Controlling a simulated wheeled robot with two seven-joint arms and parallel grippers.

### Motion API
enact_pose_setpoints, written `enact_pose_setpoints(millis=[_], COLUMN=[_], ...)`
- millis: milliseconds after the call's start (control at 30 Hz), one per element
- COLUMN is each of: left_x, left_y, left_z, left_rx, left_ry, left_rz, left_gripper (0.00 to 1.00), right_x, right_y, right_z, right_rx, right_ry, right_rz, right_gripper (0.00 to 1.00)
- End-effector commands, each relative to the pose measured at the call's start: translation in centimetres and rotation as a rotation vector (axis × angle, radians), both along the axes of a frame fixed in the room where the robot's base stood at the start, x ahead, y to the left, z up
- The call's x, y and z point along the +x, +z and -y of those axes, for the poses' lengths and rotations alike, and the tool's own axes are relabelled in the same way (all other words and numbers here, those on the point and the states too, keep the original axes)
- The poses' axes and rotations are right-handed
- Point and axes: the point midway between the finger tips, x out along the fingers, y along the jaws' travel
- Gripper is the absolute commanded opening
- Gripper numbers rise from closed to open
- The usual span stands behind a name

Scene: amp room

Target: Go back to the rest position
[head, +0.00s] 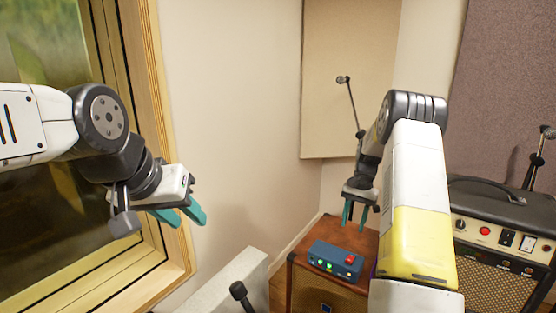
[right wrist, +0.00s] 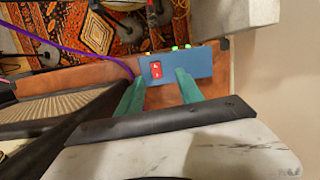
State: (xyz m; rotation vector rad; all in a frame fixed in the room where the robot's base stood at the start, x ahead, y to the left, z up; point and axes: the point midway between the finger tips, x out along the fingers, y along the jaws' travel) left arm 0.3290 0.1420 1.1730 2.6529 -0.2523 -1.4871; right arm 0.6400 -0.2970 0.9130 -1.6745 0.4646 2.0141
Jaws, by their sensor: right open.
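My left gripper (head: 189,219) hangs in front of the window frame at the left of the head view. Its two teal fingers are apart and hold nothing. My right gripper (head: 354,222) points down over the brown amp, behind the blue box in the head view. Its teal fingers are open and empty; in the right wrist view (right wrist: 159,77) they sit either side of the red switch, seemingly above the box. The blue box (head: 335,260) has a red rocker switch (head: 350,259) and lit green lights. It also shows in the right wrist view (right wrist: 203,66).
The brown amp (head: 300,286) carries the blue box. A black amp (head: 487,209) with a handle stands at the right. Microphones stand behind the right arm (head: 343,80), at the right edge (head: 548,132) and at the bottom (head: 238,290). Open air lies between my arms.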

Motion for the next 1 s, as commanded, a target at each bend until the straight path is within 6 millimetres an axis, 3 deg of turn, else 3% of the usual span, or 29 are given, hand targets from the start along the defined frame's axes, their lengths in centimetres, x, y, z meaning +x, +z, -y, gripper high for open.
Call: enact_pose_setpoints(millis=[33, 200, 367, 500, 733, 1000], left_x=[0.0, 0.0, 0.0, 0.0, 0.0, 0.0], left_y=[0.0, 0.0, 0.0, 0.0, 0.0, 0.0], left_z=[0.0, 0.0, 0.0, 0.0, 0.0, 0.0], left_rx=[0.0, 0.0, 0.0, 0.0, 0.0, 0.0], left_ry=[0.0, 0.0, 0.0, 0.0, 0.0, 0.0], left_rz=[0.0, 0.0, 0.0, 0.0, 0.0, 0.0], left_gripper=[0.36, 0.36, 0.36, 0.36, 0.36, 0.36], right_x=[-0.4, -3.1, -6.9, -11.1, -18.9, -27.6], right_y=[3.0, 11.0, 17.2, 21.5, 25.9, 26.8], right_z=[-0.8, -3.6, -6.3, -8.6, -11.8, -14.5], right_rx=[-0.002, -0.007, -0.011, -0.018, -0.035, -0.06], right_ry=[0.023, 0.11, 0.194, 0.27, 0.393, 0.525], right_rz=[0.041, 0.157, 0.266, 0.363, 0.521, 0.691], right_gripper=[0.44, 0.44, 0.44, 0.44, 0.44, 0.44])
